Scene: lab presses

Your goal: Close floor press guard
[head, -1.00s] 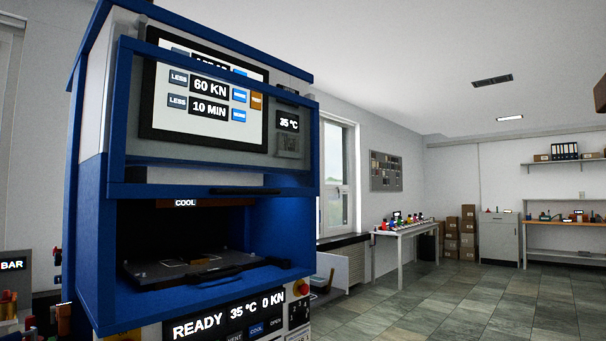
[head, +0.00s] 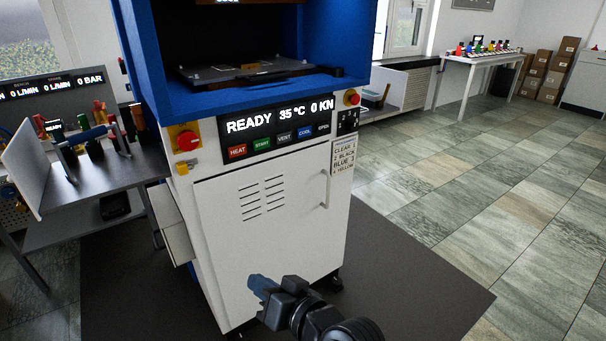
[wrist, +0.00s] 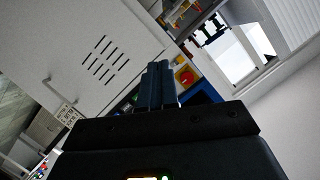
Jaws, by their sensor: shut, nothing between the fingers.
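The floor press (head: 270,210) is a white cabinet with a blue upper frame (head: 145,60). Its chamber is open at the front, with a dark plate (head: 240,72) inside. The guard is out of the head view now; a second earlier it was a blue frame raised in front of the upper screen. The control panel (head: 278,125) reads READY, 35 °C and 0 KN. My gripper (head: 258,283) is low in front of the cabinet door, below the chamber. In the wrist view its fingers (wrist: 158,84) are together and empty, with the press front beyond them.
A side bench (head: 105,170) with coloured fittings stands left of the press. A red knob (head: 186,140) and a red button (head: 352,97) sit on the press front. A dark mat (head: 420,285) lies under the press. The tiled floor (head: 480,200) on the right is clear.

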